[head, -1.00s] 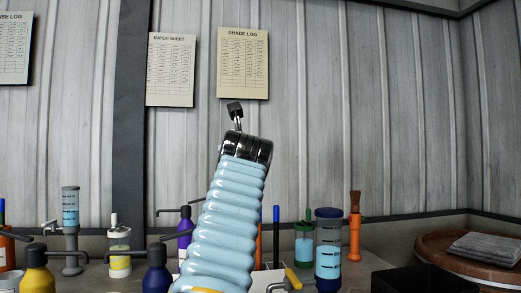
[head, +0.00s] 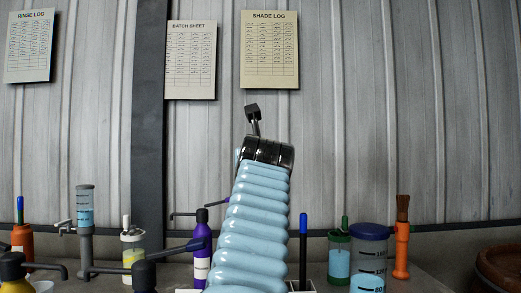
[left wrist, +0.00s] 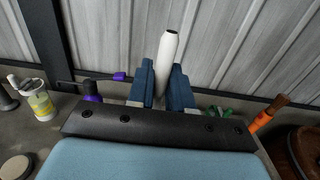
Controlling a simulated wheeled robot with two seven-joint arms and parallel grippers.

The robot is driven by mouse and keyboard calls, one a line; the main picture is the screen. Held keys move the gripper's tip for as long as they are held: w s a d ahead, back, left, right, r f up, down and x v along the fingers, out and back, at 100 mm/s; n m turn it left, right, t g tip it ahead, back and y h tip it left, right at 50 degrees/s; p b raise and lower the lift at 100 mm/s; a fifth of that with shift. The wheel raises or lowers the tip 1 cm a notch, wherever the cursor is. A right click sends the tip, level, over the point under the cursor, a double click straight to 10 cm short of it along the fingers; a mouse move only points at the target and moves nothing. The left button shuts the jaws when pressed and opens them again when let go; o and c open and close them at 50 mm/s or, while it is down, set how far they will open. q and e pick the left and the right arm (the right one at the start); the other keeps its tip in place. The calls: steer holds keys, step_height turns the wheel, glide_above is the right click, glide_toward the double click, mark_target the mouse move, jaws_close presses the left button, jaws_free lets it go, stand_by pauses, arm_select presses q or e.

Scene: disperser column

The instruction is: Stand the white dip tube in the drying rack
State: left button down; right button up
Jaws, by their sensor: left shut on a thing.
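The white dip tube (left wrist: 168,55) shows in the left wrist view, standing upright between two blue gripper fingers. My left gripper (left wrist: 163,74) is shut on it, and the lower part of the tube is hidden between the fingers. In the head view my light blue ribbed arm rises in the middle. The gripper and tube cannot be made out there. A white holder (head: 304,287) shows partly at the bottom edge, right of my arm; I cannot tell whether it is the drying rack. My right gripper is not in view.
A purple bottle (head: 202,250) stands left of my arm. A clear blue-lidded container (head: 369,265), a green-lidded jar (head: 339,262) and an orange brush (head: 401,245) stand to its right. The metal wall closes the back.

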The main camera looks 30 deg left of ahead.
arm_select(q)
steer(key=shift+s+f, duration=0.1)
steer(key=shift+f, duration=1.9)
step_height(320, 180, down, 2)
steer(key=shift+f+b, duration=0.2)
steer(key=shift+b, duration=0.15)
steer(key=shift+f+b, duration=0.75)
steer(key=shift+f, duration=0.15)
step_height(320, 180, down, 2)
steer(key=shift+f+b, duration=0.1)
steer(key=shift+b, duration=1.05)
step_height(320, 180, down, 2)
steer(key=shift+f+b, duration=0.1)
steer(key=shift+b, duration=1)
step_height(320, 180, down, 4)
steer(key=b, duration=0.4)
steer(key=shift+f, duration=0.1)
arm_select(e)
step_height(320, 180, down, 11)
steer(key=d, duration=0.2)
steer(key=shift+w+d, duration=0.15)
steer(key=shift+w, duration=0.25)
